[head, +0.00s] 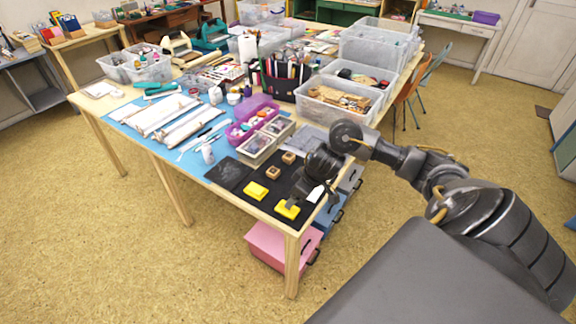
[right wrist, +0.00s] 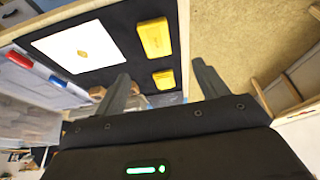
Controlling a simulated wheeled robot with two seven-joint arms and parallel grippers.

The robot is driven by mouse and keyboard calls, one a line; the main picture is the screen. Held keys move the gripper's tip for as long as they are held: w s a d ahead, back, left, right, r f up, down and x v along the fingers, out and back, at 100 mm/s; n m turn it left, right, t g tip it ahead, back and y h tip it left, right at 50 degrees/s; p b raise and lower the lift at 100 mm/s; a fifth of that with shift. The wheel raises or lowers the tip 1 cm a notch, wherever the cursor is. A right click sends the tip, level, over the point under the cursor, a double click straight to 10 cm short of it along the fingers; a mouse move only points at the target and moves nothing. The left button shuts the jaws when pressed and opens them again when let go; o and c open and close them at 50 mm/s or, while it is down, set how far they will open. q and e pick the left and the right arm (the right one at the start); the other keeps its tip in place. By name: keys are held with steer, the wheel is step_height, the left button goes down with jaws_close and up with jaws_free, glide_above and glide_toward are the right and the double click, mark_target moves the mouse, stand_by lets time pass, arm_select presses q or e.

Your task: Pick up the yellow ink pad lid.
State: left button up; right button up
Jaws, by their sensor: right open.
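Two yellow blocks lie on the black mat at the table's corner. The front one (head: 288,209) is the larger in the right wrist view (right wrist: 155,38); the other (head: 255,190) lies to its left and also shows in the right wrist view (right wrist: 164,79). I cannot tell surely which is the ink pad lid. My right gripper (right wrist: 161,70) is open and empty, above the mat, with its fingers apart and both blocks seen beyond them. In the head view its fingers are small and dark against the mat. My left gripper is not in view.
A white card (right wrist: 80,47) lies on the black mat (head: 236,174). Two small wooden stamps (head: 273,172) stand behind the yellow blocks. Clear-lidded boxes (head: 256,146) and a purple tray (head: 250,112) stand farther back. Pink drawers (head: 270,246) are under the table.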

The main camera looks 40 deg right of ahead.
steer(key=b, duration=0.1)
glide_above(290, 210)
steer(key=s, duration=0.1)
steer(key=f, duration=0.4)
steer(key=shift+s+d+f, duration=0.2)
steer(key=shift+d+f, duration=0.15)
steer(key=shift+s+b+x, duration=0.2)
steer(key=shift+b+x, duration=0.15)
steer(key=shift+x, duration=2.4)
steer(key=c, duration=1)
steer(key=shift+c, duration=0.2)
